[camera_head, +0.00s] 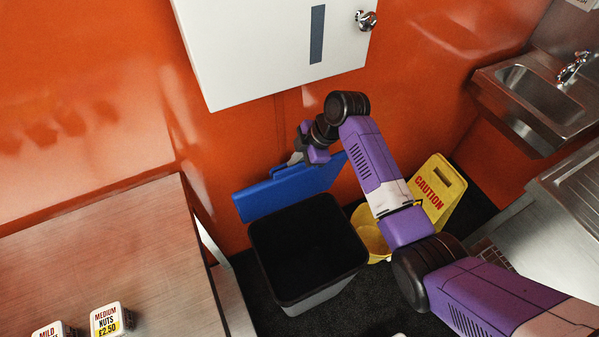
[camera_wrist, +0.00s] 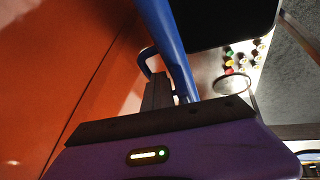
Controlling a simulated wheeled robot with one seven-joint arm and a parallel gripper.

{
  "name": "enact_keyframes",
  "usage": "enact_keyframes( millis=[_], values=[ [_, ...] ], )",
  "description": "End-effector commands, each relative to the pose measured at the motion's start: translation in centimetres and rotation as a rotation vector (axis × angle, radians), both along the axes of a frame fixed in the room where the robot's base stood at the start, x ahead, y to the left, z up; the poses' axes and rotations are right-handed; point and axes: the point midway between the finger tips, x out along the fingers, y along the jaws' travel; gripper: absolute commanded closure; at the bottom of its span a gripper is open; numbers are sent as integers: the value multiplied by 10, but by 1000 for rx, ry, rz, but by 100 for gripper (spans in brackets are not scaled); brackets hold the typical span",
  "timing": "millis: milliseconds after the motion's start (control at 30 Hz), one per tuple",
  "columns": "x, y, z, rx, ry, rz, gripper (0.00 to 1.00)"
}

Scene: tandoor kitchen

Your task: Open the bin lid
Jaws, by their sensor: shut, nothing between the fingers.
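The bin (camera_head: 300,292) stands on the dark floor, its black inside showing from above. Its blue lid (camera_head: 290,190) is raised, tilted up behind the opening near the orange wall. The lid shows edge-on in the wrist view (camera_wrist: 166,45), with a loop-like blue handle (camera_wrist: 143,62) beside it. My gripper (camera_head: 296,159) is shut and empty at the lid's upper edge, on its wall side. In the wrist view its dark fingers (camera_wrist: 158,92) are close against the lid and handle. I cannot tell whether they touch.
A white wall cabinet (camera_head: 270,50) hangs above my arm. A yellow bucket (camera_head: 368,236) and yellow caution sign (camera_head: 438,190) stand right of the bin. A wooden counter (camera_head: 110,250) with small labelled tubs (camera_head: 107,319) is at left. A steel sink (camera_head: 540,98) is at right.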

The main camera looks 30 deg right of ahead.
Motion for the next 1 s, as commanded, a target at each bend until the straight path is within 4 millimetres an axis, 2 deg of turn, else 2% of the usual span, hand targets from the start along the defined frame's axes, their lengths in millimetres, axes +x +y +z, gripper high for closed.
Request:
enact_keyframes(
  millis=[467,800,1000],
  values=[
    [0,-2,7,1,-3,-1,100],
    [-14,-22,52,0,-6,0,100],
    [-20,-28,68,1,-2,-1,100]
  ],
)
